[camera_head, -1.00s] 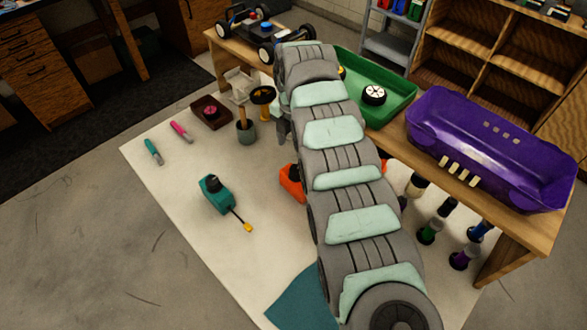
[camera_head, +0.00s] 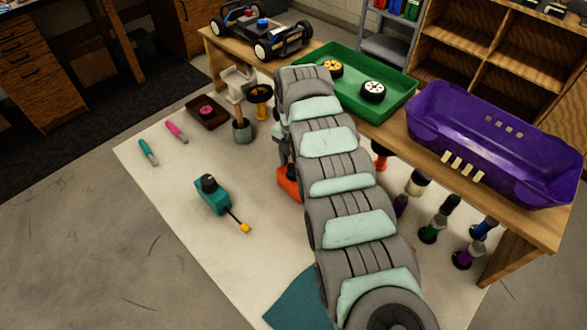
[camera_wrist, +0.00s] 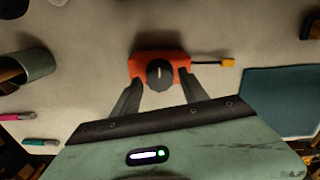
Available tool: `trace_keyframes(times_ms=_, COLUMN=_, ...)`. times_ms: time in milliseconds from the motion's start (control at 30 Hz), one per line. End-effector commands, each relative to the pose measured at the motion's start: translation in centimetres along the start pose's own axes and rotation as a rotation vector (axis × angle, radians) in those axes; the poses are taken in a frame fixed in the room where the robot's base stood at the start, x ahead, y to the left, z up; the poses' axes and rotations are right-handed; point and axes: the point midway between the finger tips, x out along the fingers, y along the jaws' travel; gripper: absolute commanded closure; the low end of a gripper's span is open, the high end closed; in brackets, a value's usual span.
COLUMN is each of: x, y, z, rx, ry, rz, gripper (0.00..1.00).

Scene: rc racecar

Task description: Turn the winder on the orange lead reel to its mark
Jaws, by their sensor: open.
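The orange lead reel (camera_wrist: 178,61) lies on the white mat in the wrist view, with a dark round winder (camera_wrist: 159,74) on its near side and a lead ending in a yellow plug (camera_wrist: 227,62) to the right. A pale line shows on the winder; I cannot make out the mark. My gripper (camera_wrist: 160,88) is open, its fingers either side of the winder and seemingly apart from it. In the head view only part of the orange reel (camera_head: 288,183) shows; my arm hides the rest and the gripper.
A teal reel (camera_head: 213,197) with its own lead stands left of my arm. A wooden bench (camera_head: 490,215) holds a green tray (camera_head: 345,95) and purple car body (camera_head: 490,150). Bottles stand right of my arm.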

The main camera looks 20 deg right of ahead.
Motion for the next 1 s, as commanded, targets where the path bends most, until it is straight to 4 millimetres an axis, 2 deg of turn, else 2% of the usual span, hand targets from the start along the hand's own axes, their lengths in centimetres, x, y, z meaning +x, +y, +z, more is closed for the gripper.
trace_keyframes(times_ms=367, x=0.31, y=0.02, z=0.04, rx=-0.026, ry=-0.001, rz=0.001, gripper=0.49)
trace_keyframes(times_ms=600, x=0.45, y=0.05, z=0.03, rx=-0.299, ry=-0.002, rz=0.001, gripper=0.49)
trace_keyframes(times_ms=767, x=0.32, y=0.03, z=0.01, rx=-0.387, ry=-0.001, rz=0.0, gripper=0.49)
trace_keyframes(times_ms=1000, x=0.29, y=0.06, z=0.04, rx=-0.655, ry=-0.003, rz=0.001, gripper=0.49)
